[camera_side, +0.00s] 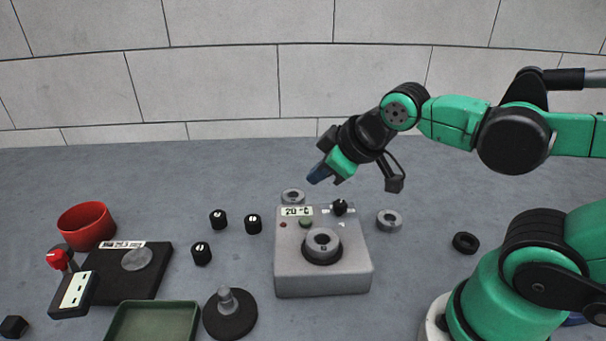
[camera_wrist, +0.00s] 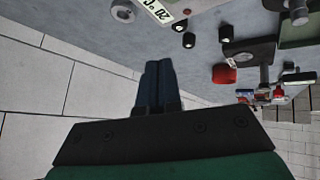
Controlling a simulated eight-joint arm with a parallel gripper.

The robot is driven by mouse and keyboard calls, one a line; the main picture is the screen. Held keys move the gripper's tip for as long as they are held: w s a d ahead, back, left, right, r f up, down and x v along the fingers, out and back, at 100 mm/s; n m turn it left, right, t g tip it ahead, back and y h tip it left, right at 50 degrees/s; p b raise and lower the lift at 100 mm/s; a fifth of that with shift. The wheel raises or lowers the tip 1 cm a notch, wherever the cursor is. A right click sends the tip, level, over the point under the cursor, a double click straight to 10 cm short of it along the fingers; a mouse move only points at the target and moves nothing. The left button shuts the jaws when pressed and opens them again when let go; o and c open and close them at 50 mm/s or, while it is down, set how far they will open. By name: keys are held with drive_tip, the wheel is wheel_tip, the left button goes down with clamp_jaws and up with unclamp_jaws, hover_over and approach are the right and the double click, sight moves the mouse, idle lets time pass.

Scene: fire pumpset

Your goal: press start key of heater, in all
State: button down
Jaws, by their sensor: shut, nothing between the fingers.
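The heater, a grey box (camera_side: 322,280) with a "20 °C" display (camera_side: 297,211), stands right of centre in the side view. Its top has a small red button (camera_side: 283,225), a green button (camera_side: 306,222), a black knob (camera_side: 340,208) and a black round plate bearing a grey ring (camera_side: 323,242). Which button is the start key cannot be read. My gripper (camera_side: 318,175) is shut and empty, in the air above the heater's back edge, tilted down to the left. In the wrist view the closed fingers (camera_wrist: 158,70) show, with the display (camera_wrist: 160,10) at the top edge.
Grey rings lie behind (camera_side: 292,196) and right (camera_side: 389,220) of the heater. Several black weights (camera_side: 253,224) lie to its left. Farther left are a red bowl (camera_side: 86,226), a black scale (camera_side: 150,275), a green tray (camera_side: 110,332) and a black stand (camera_side: 230,322).

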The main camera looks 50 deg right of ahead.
sight(310, 222)
drive_tip(key=n, duration=0.1)
drive_tip(key=w+r+n, duration=0.1)
drive_tip(key=n, duration=0.1)
drive_tip(key=r+n+t, duration=0.1)
drive_tip(key=shift+w+a+n, duration=0.1)
drive_tip(key=shift+w+n, duration=0.2)
drive_tip(key=shift+f, duration=0.15)
drive_tip(key=shift+f, duration=4.35)
drive_tip(key=shift+f, duration=0.1)
drive_tip(key=shift+f, duration=0.3)
drive_tip(key=shift+r, duration=0.1)
drive_tip(key=shift+r, duration=0.35)
drive_tip(key=shift+r, duration=2.5)
